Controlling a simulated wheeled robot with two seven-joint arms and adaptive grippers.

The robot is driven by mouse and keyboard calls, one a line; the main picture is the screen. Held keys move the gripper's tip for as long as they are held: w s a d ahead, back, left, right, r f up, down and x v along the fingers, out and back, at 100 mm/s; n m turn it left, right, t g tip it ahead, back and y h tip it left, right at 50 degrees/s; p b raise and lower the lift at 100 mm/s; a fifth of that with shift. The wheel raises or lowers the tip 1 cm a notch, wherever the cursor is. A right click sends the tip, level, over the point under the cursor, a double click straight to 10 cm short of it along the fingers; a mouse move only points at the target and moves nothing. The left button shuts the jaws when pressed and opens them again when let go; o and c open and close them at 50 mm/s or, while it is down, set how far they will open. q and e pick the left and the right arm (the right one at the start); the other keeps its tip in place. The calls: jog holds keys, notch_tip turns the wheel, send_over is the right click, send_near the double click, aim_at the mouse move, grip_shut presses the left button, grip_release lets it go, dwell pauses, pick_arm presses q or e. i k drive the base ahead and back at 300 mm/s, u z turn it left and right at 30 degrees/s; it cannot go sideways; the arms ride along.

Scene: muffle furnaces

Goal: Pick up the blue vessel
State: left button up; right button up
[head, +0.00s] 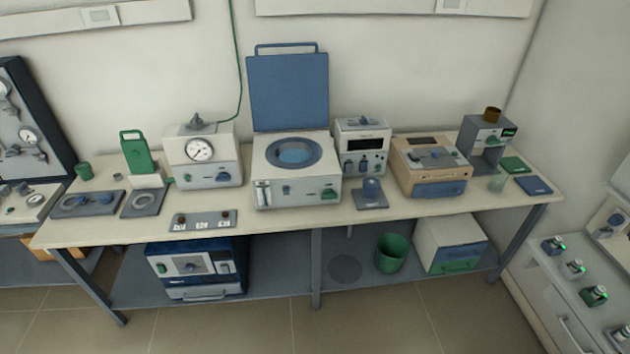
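The device's blue lid (288,92) stands raised behind the opening, with a handle loop on top. Neither of my grippers is in view.
The long bench (345,211) holds a white gauge device (203,158), a meter box (362,147) and a beige device (428,166). Small cups include a green one (84,172) and a brown one (492,114). A green bucket (392,253) stands on the lower shelf. Floor (370,325) in front is clear.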

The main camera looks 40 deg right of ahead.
aim_at(368, 196)
jog(key=u, duration=0.2)
jog(key=i, duration=0.85)
jog(key=z, duration=0.4)
jog(key=i, duration=0.8)
jog(key=z, duration=0.75)
